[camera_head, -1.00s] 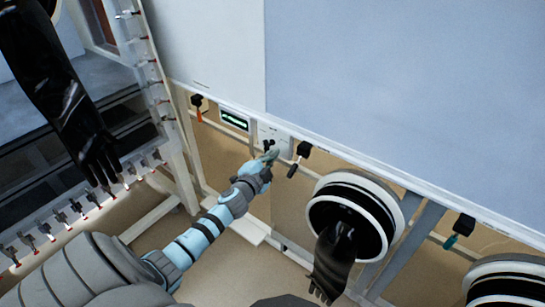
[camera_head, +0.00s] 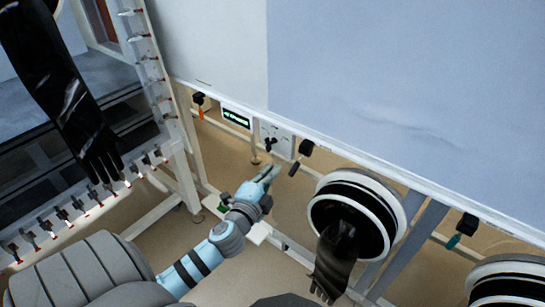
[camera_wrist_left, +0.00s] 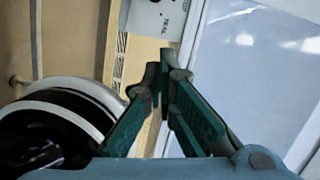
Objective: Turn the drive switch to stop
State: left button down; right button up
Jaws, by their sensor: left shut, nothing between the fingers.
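A white switch panel (camera_head: 280,139) hangs below the edge of the big pale enclosure in the head view, with a small dark knob (camera_head: 270,143) on its left part. The knob looks like the drive switch; its exact setting is too small to read. My left gripper (camera_head: 269,172) is shut and empty, below the panel and apart from the knob. In the left wrist view the shut teal fingers (camera_wrist_left: 160,75) point up toward the lower part of the white panel (camera_wrist_left: 150,18), which bears small lettering. My right gripper is not in view.
A small lit display (camera_head: 235,118) sits left of the panel. A black-handled valve (camera_head: 305,148) hangs just right of it. A round glove port (camera_head: 318,215) with a drooping black glove is lower right. Another black glove (camera_head: 70,100) hangs at left.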

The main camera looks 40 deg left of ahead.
aim_at(268, 145)
pick_arm(q)
jog(key=x, duration=1)
jog(key=a, duration=0.1)
jog(key=a+b, duration=0.1)
jog(key=shift+s+a+f, duration=0.15)
jog(key=shift+a+f, duration=0.2)
jog(key=shift+s+a, duration=0.1)
jog(key=shift+a, duration=0.5)
jog(key=shift+a+r+n+p, duration=0.4)
jog(key=shift+a+n+p, duration=0.1)
jog(key=shift+a, duration=0.1)
jog(key=shift+f, duration=0.1)
